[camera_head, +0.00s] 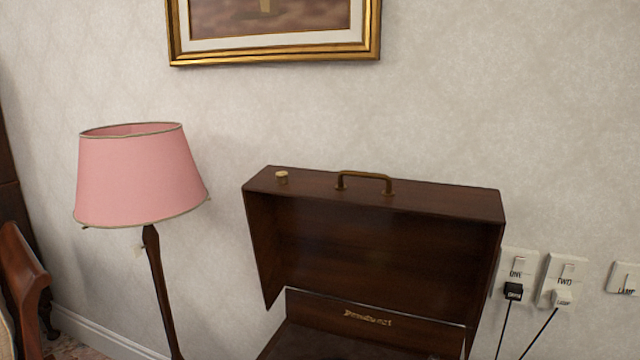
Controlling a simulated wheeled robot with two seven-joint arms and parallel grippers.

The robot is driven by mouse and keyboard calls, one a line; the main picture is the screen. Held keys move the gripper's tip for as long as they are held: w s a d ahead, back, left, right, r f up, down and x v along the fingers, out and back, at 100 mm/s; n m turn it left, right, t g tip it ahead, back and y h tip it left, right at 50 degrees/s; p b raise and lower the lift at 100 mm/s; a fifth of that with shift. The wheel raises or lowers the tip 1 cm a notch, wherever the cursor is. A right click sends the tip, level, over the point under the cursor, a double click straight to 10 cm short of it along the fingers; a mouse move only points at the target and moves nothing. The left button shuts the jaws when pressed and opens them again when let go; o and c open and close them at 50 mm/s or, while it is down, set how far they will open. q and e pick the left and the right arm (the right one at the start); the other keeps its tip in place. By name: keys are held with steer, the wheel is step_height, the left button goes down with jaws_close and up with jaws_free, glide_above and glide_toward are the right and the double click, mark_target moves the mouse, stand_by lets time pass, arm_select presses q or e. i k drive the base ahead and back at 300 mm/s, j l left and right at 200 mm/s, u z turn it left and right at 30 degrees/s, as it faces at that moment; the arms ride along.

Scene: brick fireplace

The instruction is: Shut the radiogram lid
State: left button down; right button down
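The radiogram is a dark brown wooden box low in the head view, to the right of centre. Its lid (380,240) stands open, raised up near the wall, with its hollow inside facing me. A brass handle (365,178) and a small pale knob (281,177) are on the lid's top edge. The radiogram body (330,342) shows below, with gold lettering on a panel inside; the rest is cut off by the bottom of the picture. Neither of my grippers is in view.
A floor lamp with a pink shade (140,178) stands left of the radiogram. Wall sockets (558,282) with plugs and cords are close to its right. A wooden chair (22,280) is at the far left. A gold-framed picture (275,52) hangs above.

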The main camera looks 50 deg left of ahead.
mark_target(428, 249)
steer(key=u, duration=1.5)
